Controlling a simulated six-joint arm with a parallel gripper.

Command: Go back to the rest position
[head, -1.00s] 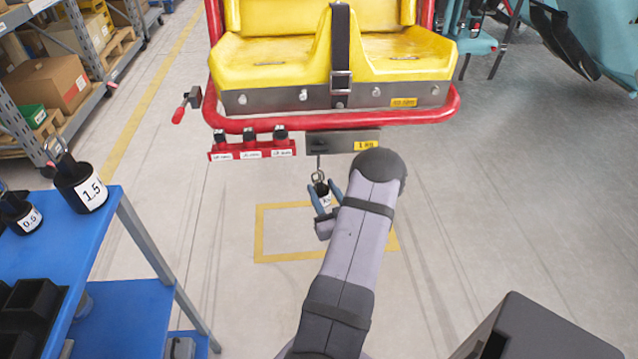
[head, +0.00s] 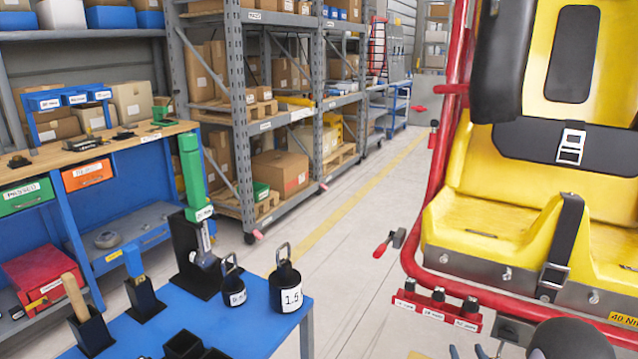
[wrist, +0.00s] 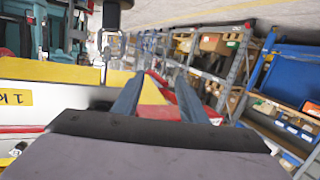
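My gripper (wrist: 159,76) is open in the wrist view, its two blue-grey fingers apart with nothing held between them. A small black weight (wrist: 111,15) with a ring shows beyond and left of the fingers, apart from them. It hangs from a hook (wrist: 100,60) by the ride seat's plate, whose yellow label (wrist: 16,97) is partly cut off. That wrist picture looks upside down. In the head view only the finger ends show at the bottom edge, below the red and yellow ride seat (head: 480,215); the dark rounded arm joint (head: 570,340) beside them is mine.
A blue table (head: 250,330) at lower left holds black weights marked 1.5 (head: 290,292) and 0.5 (head: 234,290), and black holders. A red rack (head: 436,309) and a red-handled lever (head: 384,246) stick out from the seat. Shelving stands behind; the floor between is clear.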

